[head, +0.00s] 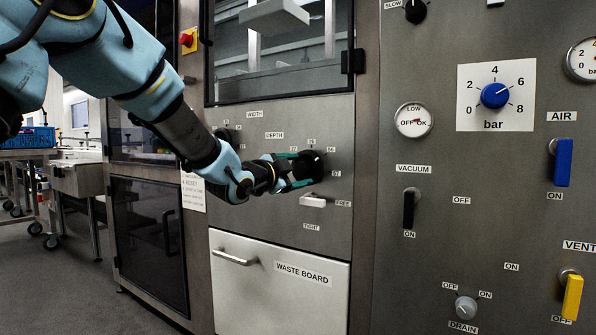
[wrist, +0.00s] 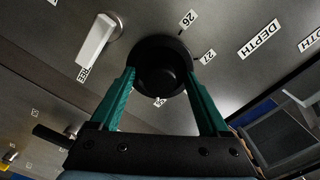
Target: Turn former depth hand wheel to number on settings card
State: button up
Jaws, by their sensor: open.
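The black depth hand wheel (head: 308,166) is on the steel panel below the DEPTH label, with small number labels around it. In the wrist view the hand wheel (wrist: 161,66) lies between the two green fingers of my gripper (wrist: 160,76). The fingers are open, one on each side; I cannot tell whether they touch the rim. In the head view my gripper (head: 292,171) reaches the wheel from the left. The wrist view shows labels 26 and 27 beside the wheel. A white printed card (head: 193,192) is partly behind my arm; its print is too small to read.
A white lever (head: 313,201) sits just below the wheel, by the FREE and TIGHT labels. Another dark knob (head: 228,136) is under WIDTH, partly hidden by my arm. The waste board drawer (head: 280,288) is below. The right panel holds gauges, knobs and levers.

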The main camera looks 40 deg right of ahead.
jog(key=p+v, duration=0.1)
jog(key=v, duration=0.9)
jog(key=shift+a, duration=0.3)
jog(key=w+a+f+n+t+y, duration=0.1)
jog(key=w+a+f+n+y, duration=0.4)
jog(key=a, duration=0.4)
jog(key=w+a+f+n+t+y, duration=0.2)
jog(key=w+a+f+n+y, duration=0.15)
jog(key=a+f, duration=0.4)
jog(key=w+a+f+n+t+y, duration=0.1)
jog(key=w+a+f+n+y, duration=0.35)
jog(key=a, duration=0.55)
jog(key=s+a+f+n+g+y, duration=0.2)
jog(key=s+a+f+n+g, duration=0.3)
jog(key=a, duration=0.6)
jog(key=s+a+f+n+g+y, duration=0.2)
jog(key=s+a+f+n, duration=0.2)
jog(key=s+a+n, duration=0.45)
notch_tip(320, 180, up, 36)
jog(key=a+m+p, duration=0.1)
jog(key=a+p, duration=0.1)
jog(key=p, duration=3.4)
jog(key=shift+w+m, duration=0.25)
jog(key=shift+m, duration=0.1)
